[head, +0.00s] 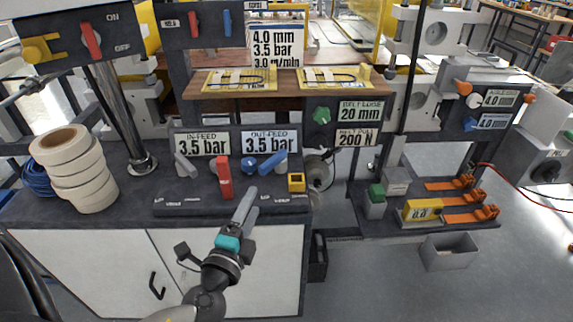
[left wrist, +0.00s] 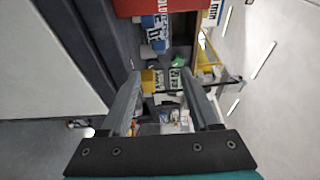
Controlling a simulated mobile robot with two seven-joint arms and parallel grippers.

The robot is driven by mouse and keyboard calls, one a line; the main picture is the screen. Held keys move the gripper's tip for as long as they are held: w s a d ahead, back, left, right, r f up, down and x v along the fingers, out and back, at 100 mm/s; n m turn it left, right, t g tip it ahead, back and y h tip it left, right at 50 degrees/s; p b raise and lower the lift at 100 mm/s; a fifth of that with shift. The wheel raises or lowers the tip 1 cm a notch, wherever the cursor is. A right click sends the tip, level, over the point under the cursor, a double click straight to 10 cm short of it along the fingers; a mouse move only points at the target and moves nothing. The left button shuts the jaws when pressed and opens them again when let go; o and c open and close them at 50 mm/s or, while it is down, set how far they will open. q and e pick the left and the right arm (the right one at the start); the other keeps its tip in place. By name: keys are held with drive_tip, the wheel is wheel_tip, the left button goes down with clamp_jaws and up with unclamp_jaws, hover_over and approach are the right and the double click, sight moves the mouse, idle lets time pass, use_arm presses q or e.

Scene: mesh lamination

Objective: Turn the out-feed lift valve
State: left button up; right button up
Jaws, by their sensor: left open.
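The out-feed display (head: 270,142) reads 3.5 bar on the bench-top panel. Below it are a round blue knob (head: 249,165) and a tilted blue lever (head: 271,163); I cannot tell for sure which part is the lift valve. A red lever (head: 224,178) stands to the left, under the in-feed display (head: 203,144). My left gripper (head: 248,193) is open and empty, in front of the bench edge and below these controls, apart from them. Its two fingers also show spread in the left wrist view (left wrist: 161,85). My right gripper is out of view.
A stack of white rolls (head: 75,165) stands at the left. Belt-load display (head: 360,110) and clamps are to the right.

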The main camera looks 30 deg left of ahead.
sight(269, 169)
use_arm(q)
drive_tip(key=x, duration=1.5)
drive_tip(key=shift+w, duration=0.1)
clamp_jaws()
idle(0.3)
idle(1.0)
